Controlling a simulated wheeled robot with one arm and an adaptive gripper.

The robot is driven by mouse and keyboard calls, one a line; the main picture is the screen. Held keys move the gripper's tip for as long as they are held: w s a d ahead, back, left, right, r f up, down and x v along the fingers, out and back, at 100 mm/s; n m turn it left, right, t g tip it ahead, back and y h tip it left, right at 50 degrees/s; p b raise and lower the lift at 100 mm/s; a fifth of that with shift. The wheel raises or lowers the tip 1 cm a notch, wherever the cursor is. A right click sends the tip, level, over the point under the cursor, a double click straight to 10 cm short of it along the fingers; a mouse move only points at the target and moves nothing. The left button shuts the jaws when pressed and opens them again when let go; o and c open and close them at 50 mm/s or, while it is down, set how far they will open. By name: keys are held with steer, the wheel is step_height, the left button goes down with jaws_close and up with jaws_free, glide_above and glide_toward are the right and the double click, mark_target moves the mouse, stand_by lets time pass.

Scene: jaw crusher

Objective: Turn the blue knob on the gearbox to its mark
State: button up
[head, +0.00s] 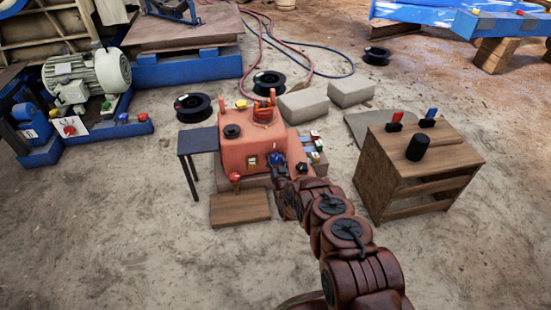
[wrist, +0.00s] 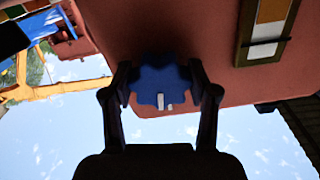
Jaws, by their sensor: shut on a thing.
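The gearbox (head: 245,135) is an orange-red box standing on the sandy ground in the middle of the head view. The blue knob (wrist: 160,85) is on its red face (wrist: 185,30) in the wrist view, with scalloped edges and white marks near its lower rim. In the head view the blue knob (head: 276,158) is small and partly covered by my gripper. My gripper (wrist: 161,88) has one finger on each side of the knob, shut on it. Which white mark belongs to the knob and which to the gearbox is too dark to tell.
A wooden crate table (head: 425,165) with a black cylinder stands right of my arm. A small dark table (head: 198,140) is left of the gearbox, with a red knob (head: 235,178) nearby. A framed gauge plate (wrist: 265,30) is beside the blue knob.

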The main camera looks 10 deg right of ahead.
steer(key=shift+r+n+p, duration=0.1)
steer(key=shift+n+p, duration=0.25)
steer(key=shift+n, duration=0.55)
steer(key=o, duration=1.2)
steer(key=shift+c, duration=0.2)
steer(key=shift+s, duration=0.1)
steer(key=shift+s+f, duration=0.2)
steer(key=shift+s, duration=1.05)
steer(key=s, duration=0.9)
steer(key=shift+s, duration=0.15)
steer(key=shift+r, duration=0.2)
